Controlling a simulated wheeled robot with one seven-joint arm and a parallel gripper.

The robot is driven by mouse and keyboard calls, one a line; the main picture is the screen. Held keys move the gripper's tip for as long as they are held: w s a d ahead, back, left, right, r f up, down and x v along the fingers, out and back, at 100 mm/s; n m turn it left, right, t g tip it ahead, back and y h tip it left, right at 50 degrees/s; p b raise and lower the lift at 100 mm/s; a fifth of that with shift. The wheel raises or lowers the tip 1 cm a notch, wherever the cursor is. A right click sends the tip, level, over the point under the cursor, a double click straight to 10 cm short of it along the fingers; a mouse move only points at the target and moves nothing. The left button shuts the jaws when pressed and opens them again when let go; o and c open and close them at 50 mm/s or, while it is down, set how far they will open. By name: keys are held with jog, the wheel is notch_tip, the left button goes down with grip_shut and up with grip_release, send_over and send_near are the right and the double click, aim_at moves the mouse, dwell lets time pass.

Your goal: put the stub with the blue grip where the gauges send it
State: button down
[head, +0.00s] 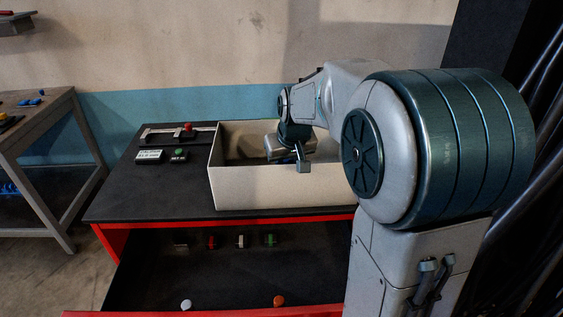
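My gripper (302,164) reaches into the open cream box (290,191) on the black-topped red cabinet. One finger shows above the box's front wall; the other is not clear. A small blue patch (287,160) shows beside the gripper; I cannot tell whether it is the stub's blue grip or whether it is held. On the cabinet top (125,190) lies a caliper-like gauge (170,133) with a red knob (188,127). In front of it are a white label plate (149,156), too small to read surely, and a small dark block with a green top (179,154).
The cabinet's drawer (150,280) is pulled open. It holds a row of small pieces, among them red (211,242), white (240,241) and green (270,240), and a white (186,304) and an orange one (279,301) nearer. A bench (45,115) at left bears blue items (30,102).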

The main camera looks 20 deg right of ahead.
jog(key=shift+f, duration=0.2)
jog(key=c, duration=1.2)
grip_release()
jog(key=shift+r, duration=0.1)
jog(key=shift+r, duration=0.1)
jog(key=b+v, duration=0.1)
jog(key=v, duration=1.1)
